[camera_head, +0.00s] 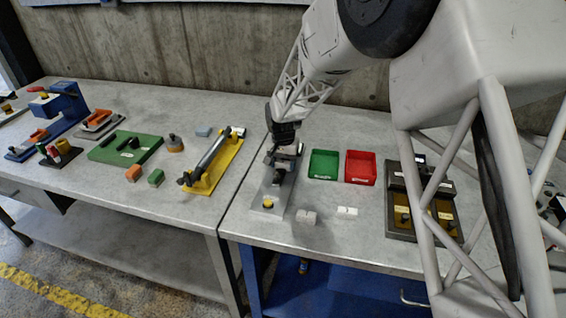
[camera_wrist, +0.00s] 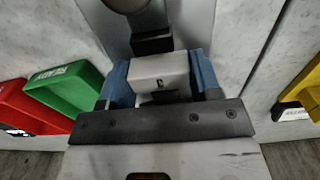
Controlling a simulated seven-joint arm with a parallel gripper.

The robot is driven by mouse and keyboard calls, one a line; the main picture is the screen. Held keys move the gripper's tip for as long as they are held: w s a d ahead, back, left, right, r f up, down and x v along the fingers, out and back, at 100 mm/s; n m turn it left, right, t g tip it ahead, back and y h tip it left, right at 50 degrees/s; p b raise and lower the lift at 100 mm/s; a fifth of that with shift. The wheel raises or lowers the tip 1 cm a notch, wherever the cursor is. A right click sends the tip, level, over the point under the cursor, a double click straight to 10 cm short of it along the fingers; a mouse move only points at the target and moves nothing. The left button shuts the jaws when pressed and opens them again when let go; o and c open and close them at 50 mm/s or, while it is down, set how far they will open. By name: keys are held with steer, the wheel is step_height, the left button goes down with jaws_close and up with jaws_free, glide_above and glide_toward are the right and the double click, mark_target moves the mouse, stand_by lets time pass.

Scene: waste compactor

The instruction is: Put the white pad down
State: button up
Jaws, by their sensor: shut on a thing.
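My gripper (camera_wrist: 162,82) has two blue fingers, closed on opposite sides of the white pad (camera_wrist: 158,70). The pad is a pale block with a small dark mark on its near face. It is over or on a grey metal plate (camera_wrist: 192,22), just beside a black block (camera_wrist: 151,41). I cannot tell whether the pad touches the plate. In the head view the same plate (camera_head: 270,196) lies near the left edge of the right table, and my gripper (camera_head: 285,150) is low over its rear part. The pad is not clear in that view.
A green tray (camera_head: 323,165) and a red tray (camera_head: 360,168) stand right of the plate. A grey block (camera_head: 306,217) and a white block (camera_head: 347,211) lie in front of them. A yellow-based fixture (camera_head: 214,168) is to the left. A dark fixture (camera_head: 400,207) is farther right.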

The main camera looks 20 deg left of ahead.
mark_target(283, 162)
steer(key=o, duration=0.9)
steer(key=shift+r, duration=0.15)
step_height(283, 162, up, 12)
stand_by(1.0)
